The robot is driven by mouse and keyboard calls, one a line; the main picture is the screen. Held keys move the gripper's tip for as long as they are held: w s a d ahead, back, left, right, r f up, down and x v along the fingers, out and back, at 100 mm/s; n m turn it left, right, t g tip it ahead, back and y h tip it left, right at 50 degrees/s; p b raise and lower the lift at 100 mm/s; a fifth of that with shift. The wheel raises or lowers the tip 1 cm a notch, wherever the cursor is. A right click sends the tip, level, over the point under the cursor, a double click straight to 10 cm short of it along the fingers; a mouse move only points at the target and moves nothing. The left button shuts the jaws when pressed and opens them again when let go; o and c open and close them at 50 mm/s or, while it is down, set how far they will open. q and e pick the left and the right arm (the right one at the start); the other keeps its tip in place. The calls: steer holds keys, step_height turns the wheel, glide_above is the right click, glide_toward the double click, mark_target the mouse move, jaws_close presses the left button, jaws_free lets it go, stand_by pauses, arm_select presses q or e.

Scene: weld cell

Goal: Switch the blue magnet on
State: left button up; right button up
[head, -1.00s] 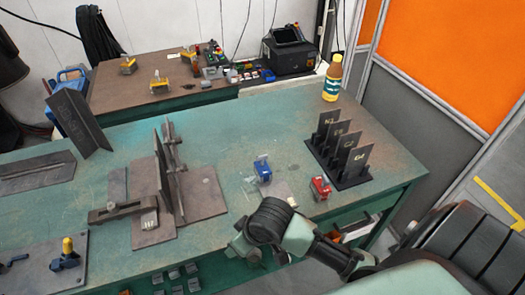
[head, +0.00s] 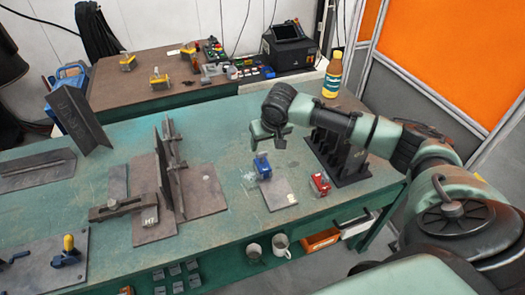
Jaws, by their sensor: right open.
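The blue magnet (head: 262,167) stands on the green table, at the upper left edge of a small grey plate (head: 279,194). Its switch position is too small to tell. My right gripper (head: 268,143) points down just above the blue magnet. It is open and empty, and a small gap seems to separate it from the magnet's top. A red magnet (head: 319,184) stands to the right of the plate. My left gripper is not in view.
A rack of dark upright plates (head: 345,162) stands behind and right, partly hidden by my right arm. A yellow-capped bottle (head: 332,80) is behind it. Welded dark plates and a clamp (head: 125,206) stand left of the magnet. Two mugs (head: 280,245) are below the table's front edge.

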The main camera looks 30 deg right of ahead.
mark_target(262, 153)
steer(key=x, duration=0.7)
steer(key=shift+w+f+p, duration=0.1)
steer(key=shift+p, duration=0.3)
jaws_close()
